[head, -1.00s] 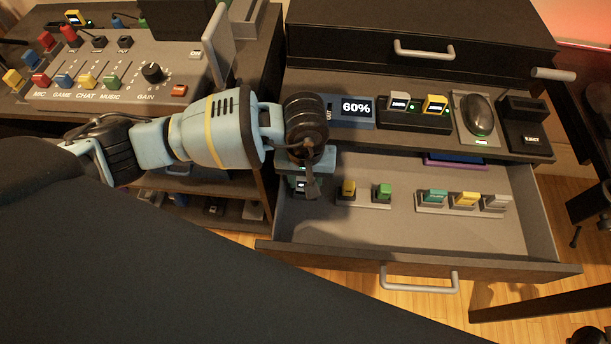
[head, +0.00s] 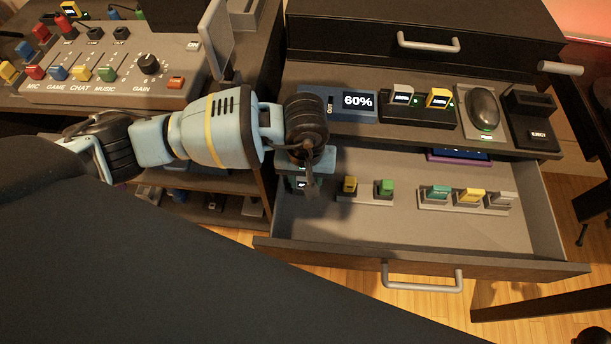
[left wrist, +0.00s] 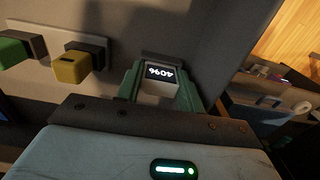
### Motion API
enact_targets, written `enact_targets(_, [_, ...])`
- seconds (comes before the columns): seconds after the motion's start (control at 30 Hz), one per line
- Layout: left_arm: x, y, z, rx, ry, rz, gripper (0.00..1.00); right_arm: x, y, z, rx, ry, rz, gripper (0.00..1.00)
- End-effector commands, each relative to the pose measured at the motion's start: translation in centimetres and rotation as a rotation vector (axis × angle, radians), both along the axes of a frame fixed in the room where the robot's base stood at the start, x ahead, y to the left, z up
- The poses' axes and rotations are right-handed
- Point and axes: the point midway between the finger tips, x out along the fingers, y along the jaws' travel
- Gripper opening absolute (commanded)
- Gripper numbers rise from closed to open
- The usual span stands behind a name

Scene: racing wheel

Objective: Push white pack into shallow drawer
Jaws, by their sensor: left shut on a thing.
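The shallow drawer (head: 400,239) is pulled open below the desk top. My left gripper (head: 304,184) reaches down into its left end. In the left wrist view, the green fingers (left wrist: 162,98) are shut on a white pack (left wrist: 158,90) with a small lit display, which appears upside down. The pack sits in line with a yellow pack (left wrist: 72,66) and a green pack (left wrist: 14,50) on a light rail. In the head view, the gripper largely hides the held pack. I cannot tell whether it is fully seated. My right gripper is not in view.
A second rail (head: 460,205) in the drawer holds teal, yellow and white packs. A mixer (head: 110,85) is at left. The drawer's front floor is clear.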

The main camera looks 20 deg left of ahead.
Motion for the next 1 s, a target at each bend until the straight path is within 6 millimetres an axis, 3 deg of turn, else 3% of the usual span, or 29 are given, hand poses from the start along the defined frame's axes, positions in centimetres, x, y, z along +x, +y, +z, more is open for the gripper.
enact_targets(0.07, [0.0,0.0,-0.2,0.000,0.000,0.000,0.14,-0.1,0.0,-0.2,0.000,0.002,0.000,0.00])
enact_targets(0.1, [0.0,0.0,-0.3,0.000,0.000,0.000,0.39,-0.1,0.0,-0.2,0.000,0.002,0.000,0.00])
enact_targets(0.3, [0.0,0.0,-0.2,0.000,0.000,0.000,0.63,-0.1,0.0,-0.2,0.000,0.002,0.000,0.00])
enact_targets(0.73, [0.0,0.1,-0.2,0.003,0.002,0.002,0.63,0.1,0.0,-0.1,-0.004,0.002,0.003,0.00])
enact_targets(1.0, [0.1,0.0,4.7,0.001,-0.004,-0.001,0.63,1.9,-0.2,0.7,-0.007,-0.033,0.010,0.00])
